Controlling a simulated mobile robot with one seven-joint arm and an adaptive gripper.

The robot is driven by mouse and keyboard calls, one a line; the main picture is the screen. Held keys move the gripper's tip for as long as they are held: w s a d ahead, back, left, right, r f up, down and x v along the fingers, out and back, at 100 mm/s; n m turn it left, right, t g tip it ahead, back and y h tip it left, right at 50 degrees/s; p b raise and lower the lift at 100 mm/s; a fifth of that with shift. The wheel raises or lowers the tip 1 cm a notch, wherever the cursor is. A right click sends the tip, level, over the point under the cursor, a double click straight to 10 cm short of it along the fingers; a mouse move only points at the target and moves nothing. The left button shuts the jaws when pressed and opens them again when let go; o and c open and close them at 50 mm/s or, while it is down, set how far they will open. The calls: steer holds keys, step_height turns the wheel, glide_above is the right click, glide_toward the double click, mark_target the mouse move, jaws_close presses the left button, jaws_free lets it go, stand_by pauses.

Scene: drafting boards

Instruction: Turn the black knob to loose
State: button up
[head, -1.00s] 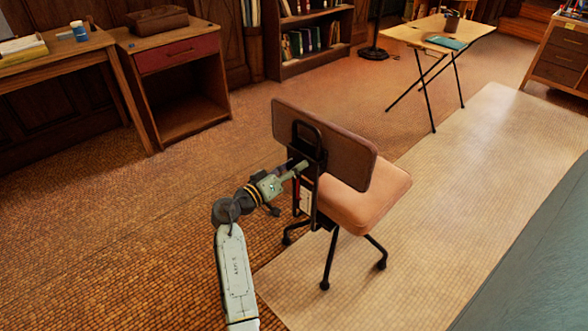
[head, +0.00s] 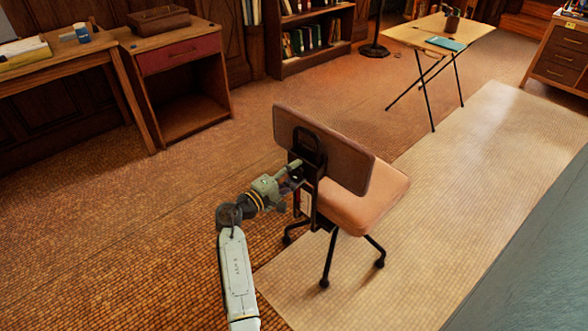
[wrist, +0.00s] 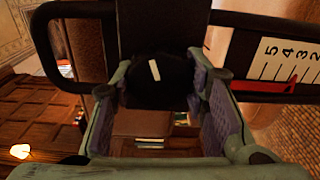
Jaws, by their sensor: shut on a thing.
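The black knob (wrist: 158,78) shows in the wrist view, with a short white mark on its face that leans a little off upright. It sits on the dark upright bar behind the backrest of an office chair (head: 318,150). My gripper (head: 294,170) reaches the back of the chair in the head view. In the wrist view my gripper (wrist: 157,92) has one pad on each side of the knob and is shut on it. In the head view the knob is hidden by my gripper.
A white scale (wrist: 285,58) with black numbers and a red strip (wrist: 265,87) lies right of the knob. A black frame loop (wrist: 68,50) stands left of it. A folding table (head: 445,36) and a wooden cabinet (head: 180,85) stand apart. Floor around the chair is clear.

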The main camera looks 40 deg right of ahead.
steer(key=n+p, duration=0.3)
steer(key=n, duration=0.2)
steer(key=shift+r, duration=0.15)
steer(key=shift+n+p, duration=1.15)
steer(key=shift+n, duration=0.45)
steer(key=shift+f, duration=0.2)
steer(key=o, duration=1.2)
steer(key=shift+c, duration=0.2)
steer(key=s+a, duration=0.1)
steer(key=a, duration=1.1)
steer(key=shift+s, duration=0.3)
